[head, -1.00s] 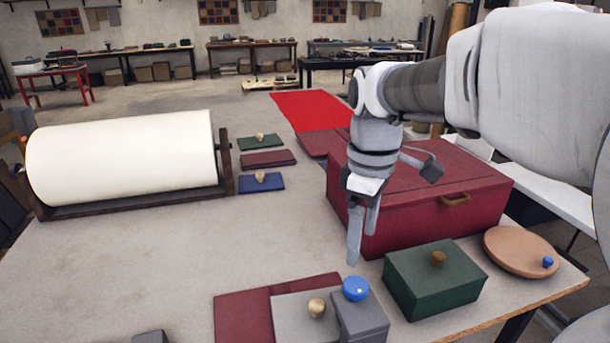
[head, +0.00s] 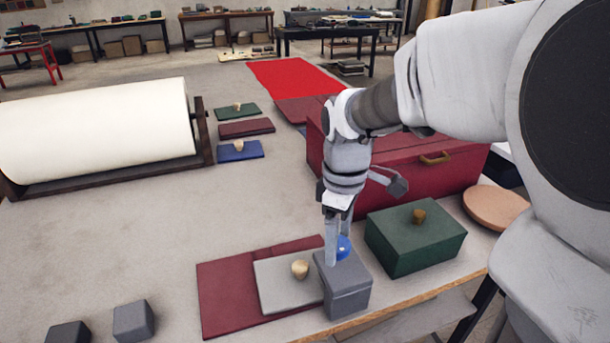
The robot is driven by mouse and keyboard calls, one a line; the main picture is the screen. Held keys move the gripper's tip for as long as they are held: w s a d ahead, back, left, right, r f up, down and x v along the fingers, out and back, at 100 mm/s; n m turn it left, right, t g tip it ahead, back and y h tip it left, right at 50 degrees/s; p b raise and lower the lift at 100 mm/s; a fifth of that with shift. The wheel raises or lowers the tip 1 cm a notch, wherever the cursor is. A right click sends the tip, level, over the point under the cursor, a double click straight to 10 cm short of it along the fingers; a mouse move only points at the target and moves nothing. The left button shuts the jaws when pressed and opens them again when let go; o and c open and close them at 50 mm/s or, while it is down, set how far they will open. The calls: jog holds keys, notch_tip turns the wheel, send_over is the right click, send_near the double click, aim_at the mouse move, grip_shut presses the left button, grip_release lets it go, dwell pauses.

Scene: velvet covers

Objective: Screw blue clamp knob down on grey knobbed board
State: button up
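The grey board (head: 275,292) with a pale wooden knob (head: 300,269) lies on a burgundy board at the front of the table. A grey clamp block (head: 346,290) stands at its right edge. The blue clamp knob (head: 343,249) sits on top of the block, partly hidden by my finger. My gripper (head: 339,246) points down at the knob, one finger in front of it and the other behind or beside it. Whether the fingers press on the knob cannot be told.
A green box (head: 415,243) with a knob stands right of the clamp block, with a round tan lid (head: 496,208) beyond. A large red case (head: 440,178) is behind my gripper. Two dark blocks (head: 133,320) lie front left. The table's middle-left is clear.

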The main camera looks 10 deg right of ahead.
jog(key=c, duration=1.1)
jog(key=shift+m, duration=0.3)
jog(key=shift+c, duration=0.2)
jog(key=m+p, duration=0.1)
jog(key=m, duration=0.3)
jog(key=shift+r+m, duration=0.1)
jog(key=shift+m, duration=0.2)
jog(key=m+p, duration=0.1)
jog(key=m, duration=0.4)
jog(key=shift+m, duration=0.4)
jog(key=o, duration=1.4)
jog(key=shift+c, duration=0.2)
